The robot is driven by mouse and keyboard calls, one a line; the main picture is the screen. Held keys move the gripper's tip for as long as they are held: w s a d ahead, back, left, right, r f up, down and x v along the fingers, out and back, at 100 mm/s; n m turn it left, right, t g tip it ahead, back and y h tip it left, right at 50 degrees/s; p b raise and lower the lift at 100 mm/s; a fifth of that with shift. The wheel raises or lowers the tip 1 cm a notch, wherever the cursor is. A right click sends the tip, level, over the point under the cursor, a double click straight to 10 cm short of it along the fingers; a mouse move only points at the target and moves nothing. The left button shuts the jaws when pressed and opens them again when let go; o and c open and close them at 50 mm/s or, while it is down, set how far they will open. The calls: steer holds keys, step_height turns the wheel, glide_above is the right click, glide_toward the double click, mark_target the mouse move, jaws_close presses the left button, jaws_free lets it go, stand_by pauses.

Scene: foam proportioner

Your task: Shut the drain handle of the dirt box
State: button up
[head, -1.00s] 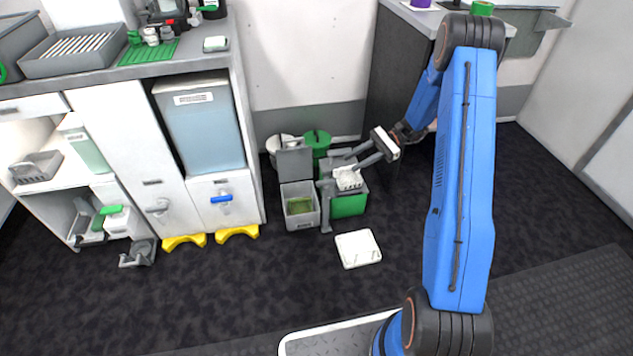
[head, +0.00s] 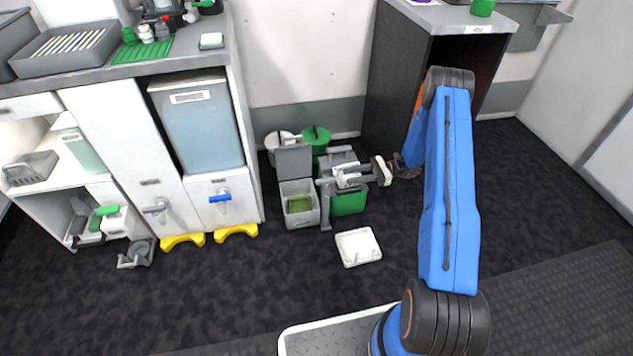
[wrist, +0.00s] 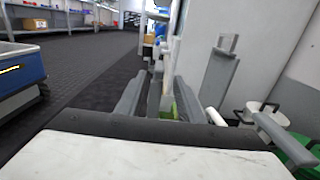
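A blue lever handle (head: 220,198) sits on a white cabinet front below a large blue-grey bin (head: 200,125); it looks roughly level. A grey handle (head: 155,208) sits on the panel left of it. I cannot read which unit is the dirt box. My gripper (head: 338,177) is well right of both handles, pointing left over a grey and green box (head: 348,202). In the wrist view my gripper (wrist: 155,88) shows two grey fingers apart, with no held object clear between them.
A small grey box (head: 300,212) with a raised lid stands left of my gripper. A grey post (head: 325,207) is close beside it. White and green round bins (head: 315,137) stand behind. A white tray (head: 358,247) lies on the floor.

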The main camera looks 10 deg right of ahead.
mark_target(317, 181)
steer(key=a, duration=1.5)
steer(key=shift+c, duration=0.6)
jaws_close()
